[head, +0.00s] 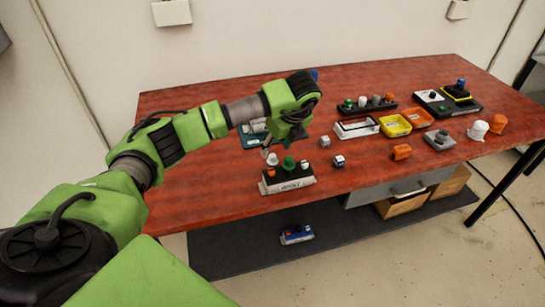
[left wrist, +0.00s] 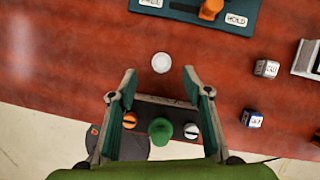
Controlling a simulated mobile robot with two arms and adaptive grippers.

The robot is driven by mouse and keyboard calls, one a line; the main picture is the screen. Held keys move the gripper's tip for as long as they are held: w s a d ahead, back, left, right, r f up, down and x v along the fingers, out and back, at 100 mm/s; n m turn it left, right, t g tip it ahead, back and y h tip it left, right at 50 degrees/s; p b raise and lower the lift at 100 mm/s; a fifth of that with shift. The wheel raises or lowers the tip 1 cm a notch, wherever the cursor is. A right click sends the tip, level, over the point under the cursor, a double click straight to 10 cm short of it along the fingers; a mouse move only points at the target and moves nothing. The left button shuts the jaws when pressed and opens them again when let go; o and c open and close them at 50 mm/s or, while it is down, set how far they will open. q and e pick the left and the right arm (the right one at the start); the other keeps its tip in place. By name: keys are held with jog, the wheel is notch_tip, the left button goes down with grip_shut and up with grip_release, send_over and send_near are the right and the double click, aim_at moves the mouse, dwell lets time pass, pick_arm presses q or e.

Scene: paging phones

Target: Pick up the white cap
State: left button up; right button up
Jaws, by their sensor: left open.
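A small round white cap (left wrist: 161,62) sits on the red table in the left wrist view, just beyond my left fingertips and between their lines. In the head view, a small white shape that looks like this cap (head: 272,159) shows behind the knob stand and below my left gripper (head: 284,146). My left gripper is open and empty, with its two fingers (left wrist: 159,82) spread apart over the stand. A larger white cup-like cap (head: 478,130) stands at the table's right side. My right gripper is not in view.
The knob stand (head: 289,184) carries orange, green and grey knobs. A teal panel (left wrist: 205,24) lies behind the white cap. Two small cubes (head: 325,142) (head: 339,161) are to the right. Trays (head: 395,126) and an orange cap (head: 497,124) stand farther right. The table's left is clear.

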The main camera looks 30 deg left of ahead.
aim_at(273, 156)
pick_arm(q)
jog(key=shift+w+a+f, duration=0.15)
jog(key=shift+f, duration=0.3)
jog(key=shift+w+f, duration=0.15)
jog(key=shift+f, duration=0.1)
jog(key=shift+p+x, duration=0.8)
jog(key=shift+x, duration=0.05)
jog(key=x, duration=0.2)
jog(key=shift+a+f, duration=0.15)
jog(key=shift+f, duration=0.1)
jog(key=shift+a+f+p, duration=0.1)
jog(key=shift+f+p, duration=0.2)
jog(key=shift+f, duration=0.1)
jog(key=c, duration=0.9)
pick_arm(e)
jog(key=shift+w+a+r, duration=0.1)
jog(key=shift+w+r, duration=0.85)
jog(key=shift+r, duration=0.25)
